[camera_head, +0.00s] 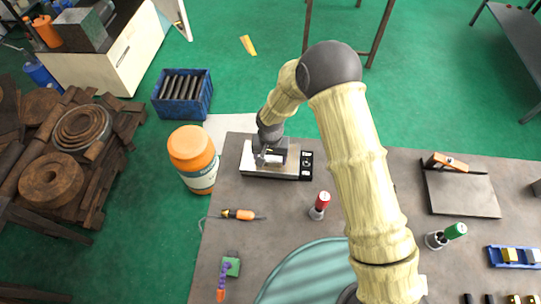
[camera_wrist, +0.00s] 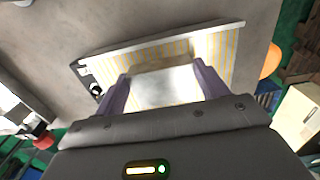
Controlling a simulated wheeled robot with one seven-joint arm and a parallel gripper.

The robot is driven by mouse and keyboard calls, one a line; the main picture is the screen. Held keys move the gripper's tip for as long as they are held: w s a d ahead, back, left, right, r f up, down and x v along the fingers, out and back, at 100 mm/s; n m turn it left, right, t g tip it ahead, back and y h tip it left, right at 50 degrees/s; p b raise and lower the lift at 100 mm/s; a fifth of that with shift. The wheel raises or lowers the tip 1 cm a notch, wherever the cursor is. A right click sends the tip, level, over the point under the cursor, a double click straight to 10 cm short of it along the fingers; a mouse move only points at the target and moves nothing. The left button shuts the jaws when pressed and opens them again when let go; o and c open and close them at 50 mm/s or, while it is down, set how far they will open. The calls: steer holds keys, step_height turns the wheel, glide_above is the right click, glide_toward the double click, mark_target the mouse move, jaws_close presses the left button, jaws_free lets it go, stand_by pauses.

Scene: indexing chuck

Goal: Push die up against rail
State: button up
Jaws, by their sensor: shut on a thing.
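The die, a pale grey block (camera_wrist: 166,86), sits between the two purple fingers of my gripper (camera_wrist: 162,88) in the wrist view. My gripper is shut on it. The die is over a plate with yellow and white stripes (camera_wrist: 222,62). A pale straight rail (camera_wrist: 150,46) runs along the plate's far edge in the wrist view. A strip of striped surface shows between die and rail, so they look apart. In the head view my gripper (camera_head: 268,157) is low over the fixture (camera_head: 262,174), and the arm hides part of it.
A black panel (camera_head: 306,165) is at the fixture's right end. A big orange-lidded jar (camera_head: 194,160) stands left of the table. Bare tabletop surrounds the fixture's front.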

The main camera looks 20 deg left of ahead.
steer(key=shift+s+d, duration=0.1)
steer(key=shift+s, duration=0.45)
steer(key=shift+s+d, duration=0.2)
steer(key=shift+s, duration=0.2)
stand_by(0.5)
steer(key=o, duration=1.6)
steer(key=shift+s, duration=0.1)
step_height(320, 180, up, 17)
steer(key=p, duration=0.9)
steer(key=shift+r+p, duration=0.15)
steer(key=shift+p, duration=0.15)
